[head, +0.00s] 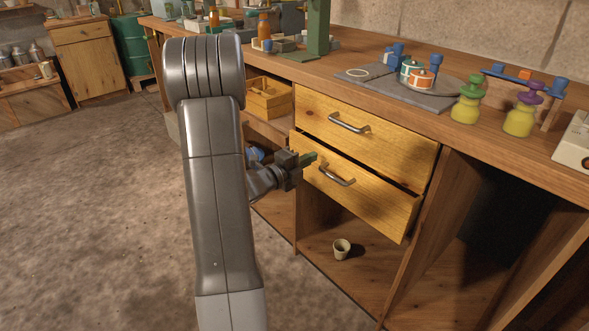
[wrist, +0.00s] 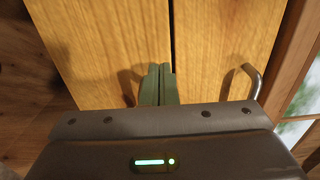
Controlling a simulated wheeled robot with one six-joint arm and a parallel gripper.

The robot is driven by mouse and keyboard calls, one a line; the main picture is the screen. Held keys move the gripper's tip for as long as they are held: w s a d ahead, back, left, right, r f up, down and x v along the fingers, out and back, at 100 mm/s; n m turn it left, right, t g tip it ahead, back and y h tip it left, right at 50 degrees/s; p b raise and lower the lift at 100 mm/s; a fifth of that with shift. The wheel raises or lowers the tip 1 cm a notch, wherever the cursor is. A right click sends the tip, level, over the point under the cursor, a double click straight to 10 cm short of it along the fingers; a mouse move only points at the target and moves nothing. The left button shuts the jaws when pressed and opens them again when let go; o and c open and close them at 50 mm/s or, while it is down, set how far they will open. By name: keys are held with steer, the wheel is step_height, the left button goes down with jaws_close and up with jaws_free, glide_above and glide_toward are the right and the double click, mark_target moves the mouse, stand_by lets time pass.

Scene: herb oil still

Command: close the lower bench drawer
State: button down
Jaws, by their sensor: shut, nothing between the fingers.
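The lower bench drawer (head: 375,201) has a pale wooden front and a metal bar handle (head: 337,175). It stands slightly out, with a dark gap above its front. My gripper (head: 311,158) is shut and empty, at the upper left of that front, left of the handle. In the wrist view my shut fingers (wrist: 158,84) point at the lower drawer's front (wrist: 95,50), close to the seam. Contact with the wood cannot be told. The upper drawer (head: 385,146) is above; its front (wrist: 222,45) also shows in the wrist view.
Below the drawers is an open shelf with a small cup (head: 342,248). The benchtop (head: 490,145) overhead carries jars, a grey mat (head: 437,101) and yellow bottles. A wooden box (head: 268,98) sits left of the drawers. The floor (head: 95,200) at left is clear.

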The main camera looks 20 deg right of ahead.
mark_target(321, 152)
steer(key=shift+x, duration=0.85)
steer(key=shift+w, duration=0.1)
steer(key=b+x, duration=0.1)
steer(key=x, duration=0.2)
steer(key=shift+d, duration=0.1)
steer(key=shift+r, duration=0.15)
